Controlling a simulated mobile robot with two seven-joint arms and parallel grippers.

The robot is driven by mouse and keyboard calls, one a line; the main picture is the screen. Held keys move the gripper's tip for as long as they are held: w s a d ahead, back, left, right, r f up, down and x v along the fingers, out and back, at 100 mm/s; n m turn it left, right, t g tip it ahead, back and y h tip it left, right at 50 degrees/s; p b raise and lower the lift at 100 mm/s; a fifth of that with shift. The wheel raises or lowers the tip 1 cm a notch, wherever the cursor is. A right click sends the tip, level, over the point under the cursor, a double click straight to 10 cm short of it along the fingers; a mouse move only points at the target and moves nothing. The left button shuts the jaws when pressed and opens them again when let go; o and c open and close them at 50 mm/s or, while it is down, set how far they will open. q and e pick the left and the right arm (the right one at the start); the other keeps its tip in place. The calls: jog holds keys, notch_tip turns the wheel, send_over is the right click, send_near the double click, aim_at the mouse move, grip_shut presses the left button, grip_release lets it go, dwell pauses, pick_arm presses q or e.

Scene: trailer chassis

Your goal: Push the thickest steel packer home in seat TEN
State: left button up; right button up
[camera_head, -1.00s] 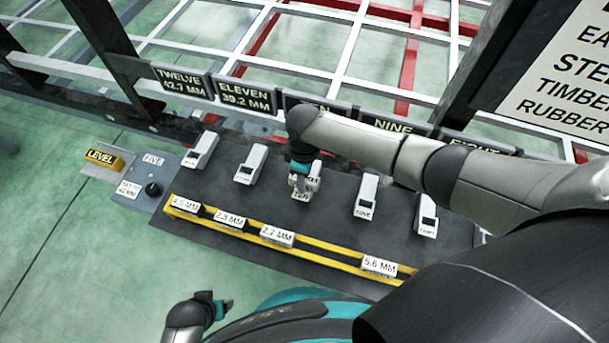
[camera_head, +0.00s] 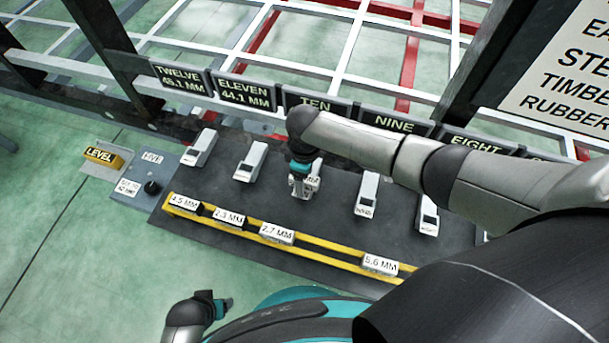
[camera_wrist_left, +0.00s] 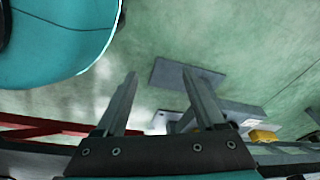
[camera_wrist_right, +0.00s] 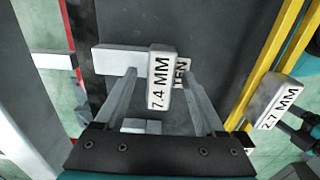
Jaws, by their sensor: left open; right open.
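The steel packer (camera_wrist_right: 160,80) labelled 7.4 MM is at seat TEN (camera_wrist_right: 183,72) in the right wrist view, partly over the seat's white block (camera_wrist_right: 112,59). My right gripper (camera_head: 304,188) is low at seat TEN in the head view and hides most of it. In the right wrist view its open fingers (camera_wrist_right: 158,78) stand on either side of the packer, with gaps showing. How deep the packer sits cannot be told.
A yellow rack (camera_head: 330,250) along the front holds packers marked 4.5, 2.3, 2.7 (camera_head: 277,233) and 5.6 MM (camera_head: 380,264). Neighbouring seats (camera_head: 251,162) (camera_head: 367,195) stand close on both sides. Gauge signs (camera_head: 243,91) line the chassis behind. My right forearm crosses above NINE and EIGHT.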

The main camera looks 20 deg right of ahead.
pick_arm(q)
notch_tip(320, 180, up, 4)
jog(key=w+d+r, duration=0.1)
jog(key=w, duration=0.1)
pick_arm(e)
jog(key=shift+r, duration=0.3)
jog(key=shift+r+p, duration=0.7)
jog(key=shift+r, duration=0.2)
jog(key=shift+r+p, duration=0.6)
jog(key=shift+r, duration=0.35)
notch_tip(320, 180, up, 4)
jog(key=shift+f+p, duration=0.25)
jog(key=shift+p, duration=0.65)
notch_tip(320, 180, up, 2)
jog(key=shift+r+p, duration=0.1)
jog(key=shift+p, duration=0.45)
pick_arm(q)
jog(key=s+a+f+p, duration=0.1)
jog(key=s+a+f, duration=0.2)
jog(key=s, duration=0.2)
jog(key=s+a+f+p, duration=0.1)
jog(key=s+a+f, duration=0.2)
jog(key=s, duration=0.3)
jog(key=shift+s+f+p, duration=0.15)
jog(key=shift+s+p, duration=0.05)
jog(key=shift+p, duration=0.1)
pick_arm(e)
jog(key=shift+r, duration=2.65)
